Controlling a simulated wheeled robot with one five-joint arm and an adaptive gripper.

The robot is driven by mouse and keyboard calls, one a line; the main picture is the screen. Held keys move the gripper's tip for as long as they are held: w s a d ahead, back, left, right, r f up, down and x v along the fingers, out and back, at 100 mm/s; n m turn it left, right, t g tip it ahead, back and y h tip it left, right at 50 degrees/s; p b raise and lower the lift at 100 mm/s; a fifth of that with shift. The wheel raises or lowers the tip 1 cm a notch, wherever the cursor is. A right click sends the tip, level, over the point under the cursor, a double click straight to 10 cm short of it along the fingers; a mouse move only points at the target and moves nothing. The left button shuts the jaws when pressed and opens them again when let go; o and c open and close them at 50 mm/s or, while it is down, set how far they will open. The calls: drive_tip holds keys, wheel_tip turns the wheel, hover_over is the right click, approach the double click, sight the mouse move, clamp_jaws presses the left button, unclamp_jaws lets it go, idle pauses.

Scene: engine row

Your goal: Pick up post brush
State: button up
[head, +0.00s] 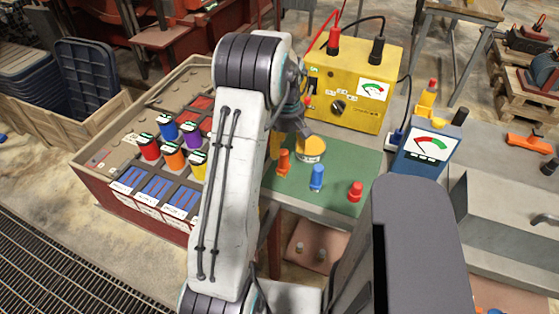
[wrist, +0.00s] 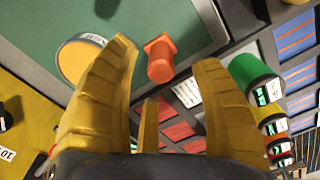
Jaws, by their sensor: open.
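In the head view my gripper (head: 288,140) is partly hidden by my arm, beside the yellow piece.
Blue (head: 317,176) and red (head: 355,191) pegs stand on the mat. A yellow meter box (head: 345,85) with cables is behind. A blue meter (head: 425,150) is to the right. A case with several coloured caps (head: 190,140) is left.

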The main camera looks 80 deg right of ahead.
sight(284, 161)
drive_tip(key=shift+w+d+r+n, duration=0.1)
drive_tip(key=shift+w+d+n, duration=0.2)
drive_tip(key=shift+n, duration=1.6)
drive_tip(key=n, duration=0.2)
drive_tip(key=shift+n, duration=0.4)
drive_tip(key=shift+f, duration=0.45)
drive_tip(key=shift+f+p, duration=0.8)
drive_tip(key=shift+f, duration=2.45)
drive_tip(key=shift+o, duration=0.2)
clamp_jaws()
